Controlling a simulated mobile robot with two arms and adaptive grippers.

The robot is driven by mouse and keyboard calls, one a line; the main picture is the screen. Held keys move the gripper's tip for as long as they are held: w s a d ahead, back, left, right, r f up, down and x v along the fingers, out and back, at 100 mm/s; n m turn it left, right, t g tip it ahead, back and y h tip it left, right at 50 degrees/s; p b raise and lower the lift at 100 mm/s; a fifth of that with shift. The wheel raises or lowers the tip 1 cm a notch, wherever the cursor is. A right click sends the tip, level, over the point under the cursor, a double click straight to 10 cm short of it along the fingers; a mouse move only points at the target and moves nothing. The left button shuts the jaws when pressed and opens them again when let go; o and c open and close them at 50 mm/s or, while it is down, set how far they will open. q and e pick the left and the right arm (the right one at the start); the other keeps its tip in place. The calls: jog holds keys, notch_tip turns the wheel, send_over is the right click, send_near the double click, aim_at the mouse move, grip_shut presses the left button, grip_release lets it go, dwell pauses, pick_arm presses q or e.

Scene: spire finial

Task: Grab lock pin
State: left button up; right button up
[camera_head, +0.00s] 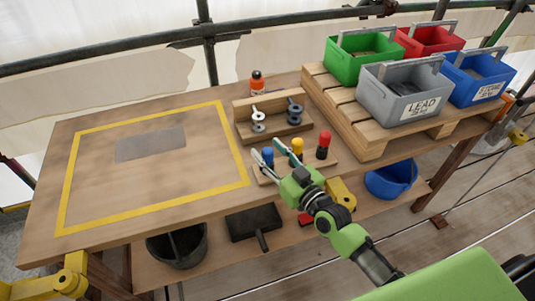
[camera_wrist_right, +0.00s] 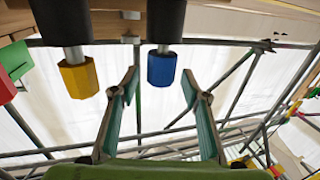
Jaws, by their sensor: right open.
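A wooden rack (camera_head: 310,160) holds three dark-shafted pieces with coloured ends: blue (camera_head: 267,153), yellow (camera_head: 297,145) and red (camera_head: 323,145). Behind it, a wooden tray (camera_head: 243,122) holds grey metal pieces, one at left (camera_head: 258,122) and one at right (camera_head: 295,112). No label shows which piece is the lock pin. My right gripper (camera_head: 269,155) is open at the blue end. In the right wrist view, the blue end (camera_wrist_right: 162,69) shows between the parted fingertips (camera_wrist_right: 160,76), with the yellow end (camera_wrist_right: 78,76) to the left. Contact is not visible. My left gripper is not in view.
A pallet (camera_head: 372,148) at the right bears green, red, grey (camera_head: 398,95) and blue bins. An orange bottle (camera_head: 257,83) stands behind the tray. The yellow-outlined table area has a grey patch (camera_head: 150,143). A black bucket (camera_head: 178,245) and a blue bucket (camera_head: 391,180) sit below.

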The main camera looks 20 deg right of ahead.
jog(key=shift+w+a, duration=0.15)
jog(key=shift+w, duration=0.3)
jog(key=shift+s, duration=0.1)
jog(key=shift+c, duration=0.2)
grip_shut()
